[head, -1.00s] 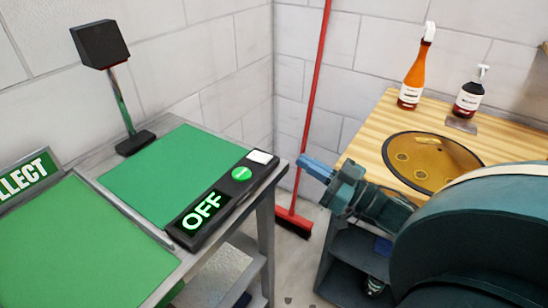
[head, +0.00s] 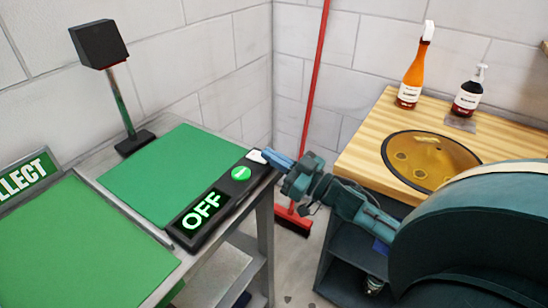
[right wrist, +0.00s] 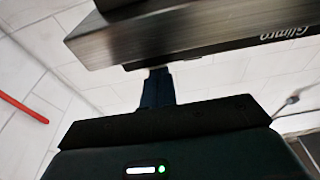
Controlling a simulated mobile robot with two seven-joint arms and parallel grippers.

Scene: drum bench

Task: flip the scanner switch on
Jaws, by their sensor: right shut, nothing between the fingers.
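The scanner panel (head: 212,208) is a dark strip along the right edge of the bench. Its display reads OFF in lit letters, with a round green button (head: 241,174) above it. The white switch (head: 256,156) is at the panel's far end, partly covered by my fingertips. My right gripper (head: 269,156) is shut and empty, its blue fingers pointing left at the switch. I cannot tell whether they touch it. In the right wrist view the dark fingers (right wrist: 157,88) reach up to a dark grey edge (right wrist: 190,35) that hides their tips. My left gripper is out of view.
The bench carries green mats (head: 160,172) and a black scanner head on a stand (head: 100,44). A red broom (head: 316,80) leans in the corner. A wooden counter (head: 370,150) with an orange spray bottle (head: 413,75) and a dark bottle (head: 468,95) is at right.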

